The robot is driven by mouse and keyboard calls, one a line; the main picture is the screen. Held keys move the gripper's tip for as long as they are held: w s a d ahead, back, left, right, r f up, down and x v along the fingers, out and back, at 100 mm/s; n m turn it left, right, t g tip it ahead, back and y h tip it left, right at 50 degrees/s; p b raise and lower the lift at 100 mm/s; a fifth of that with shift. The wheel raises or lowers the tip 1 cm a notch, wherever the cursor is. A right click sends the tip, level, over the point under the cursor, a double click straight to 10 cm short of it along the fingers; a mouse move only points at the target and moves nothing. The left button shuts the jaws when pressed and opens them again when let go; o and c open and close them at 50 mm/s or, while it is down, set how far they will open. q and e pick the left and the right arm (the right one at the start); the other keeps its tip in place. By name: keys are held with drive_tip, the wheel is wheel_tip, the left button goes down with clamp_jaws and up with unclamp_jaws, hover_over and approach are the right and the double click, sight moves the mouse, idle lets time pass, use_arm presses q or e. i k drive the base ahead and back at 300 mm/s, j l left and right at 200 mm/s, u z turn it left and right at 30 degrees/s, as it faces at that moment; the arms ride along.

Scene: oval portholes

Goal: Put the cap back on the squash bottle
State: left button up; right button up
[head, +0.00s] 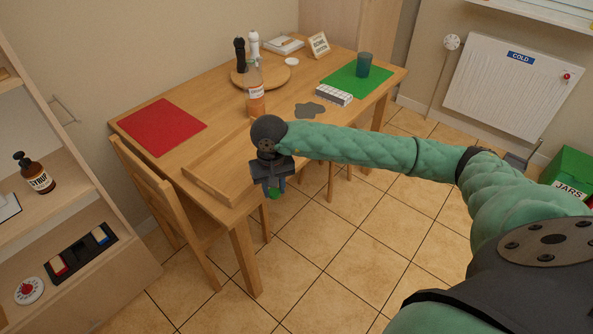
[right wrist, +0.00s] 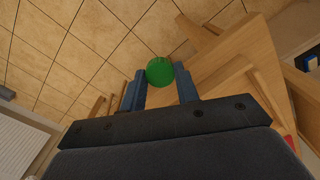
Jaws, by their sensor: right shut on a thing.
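The squash bottle (head: 256,98) stands upright on the wooden table, clear with orange liquid and a pale label. Its top overlaps the round board behind it, and I cannot make out a cap on it. My right gripper (head: 273,189) is in front of the table's near edge, lower in the picture than the bottle and apart from it. It is shut on a green cap (head: 275,193). The round green cap (right wrist: 160,71) also shows between the blue fingers (right wrist: 160,88) in the right wrist view. My left gripper is not in view.
The table (head: 225,155) holds a red mat (head: 162,133), a green mat (head: 357,79) with a teal cup (head: 364,64), a white box (head: 334,94), a grey patch (head: 310,110) and a round board (head: 283,82) with two mills. A chair (head: 165,205) stands at the near left.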

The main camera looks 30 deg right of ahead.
sight(252, 80)
drive_tip(key=i+l+u, duration=0.3)
drive_tip(key=l, duration=0.85)
drive_tip(key=l+u, duration=0.3)
drive_tip(key=l, duration=0.85)
drive_tip(key=i+l+u, duration=0.1)
drive_tip(key=l, duration=0.45)
drive_tip(key=i+u, duration=0.05)
